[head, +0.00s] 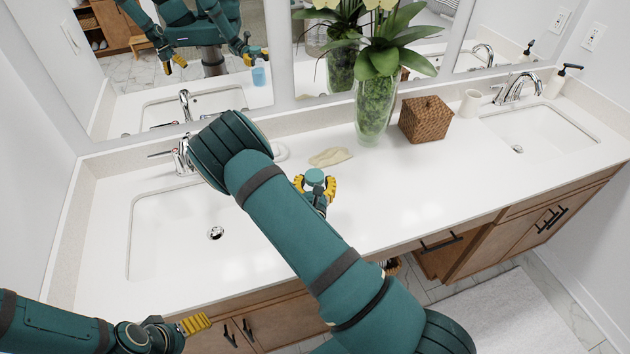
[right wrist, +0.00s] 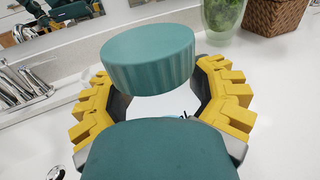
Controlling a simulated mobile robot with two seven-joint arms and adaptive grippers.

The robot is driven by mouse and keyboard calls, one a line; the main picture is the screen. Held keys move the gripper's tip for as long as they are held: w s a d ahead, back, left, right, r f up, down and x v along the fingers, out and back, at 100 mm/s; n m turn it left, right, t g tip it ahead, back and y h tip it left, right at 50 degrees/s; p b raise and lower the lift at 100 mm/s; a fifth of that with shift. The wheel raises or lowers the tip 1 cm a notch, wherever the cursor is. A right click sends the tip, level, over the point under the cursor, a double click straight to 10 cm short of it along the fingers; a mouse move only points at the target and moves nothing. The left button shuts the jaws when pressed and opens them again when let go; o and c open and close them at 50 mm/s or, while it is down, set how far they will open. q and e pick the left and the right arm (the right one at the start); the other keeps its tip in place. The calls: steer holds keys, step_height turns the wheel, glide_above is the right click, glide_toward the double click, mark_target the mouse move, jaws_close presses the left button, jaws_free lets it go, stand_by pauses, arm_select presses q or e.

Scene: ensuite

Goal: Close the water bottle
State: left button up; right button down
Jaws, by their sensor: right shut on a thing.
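A round teal bottle cap (head: 315,175) with a ridged side shows over the counter near the middle. In the right wrist view the cap (right wrist: 148,62) sits between the yellow fingers. My right gripper (head: 316,186) is shut on the cap, its fingers on either side.
A glass vase with a plant (head: 374,105), a wicker box (head: 425,120) and a beige cloth (head: 331,157) stand or lie behind the gripper. A sink (head: 165,235) with a faucet is at the left, another (head: 540,135) at the right. The counter right of the gripper is clear.

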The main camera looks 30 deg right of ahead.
jaws_free()
steer(key=shift+r, duration=0.15)
steer(key=b+v, duration=0.1)
steer(key=v, duration=1.1)
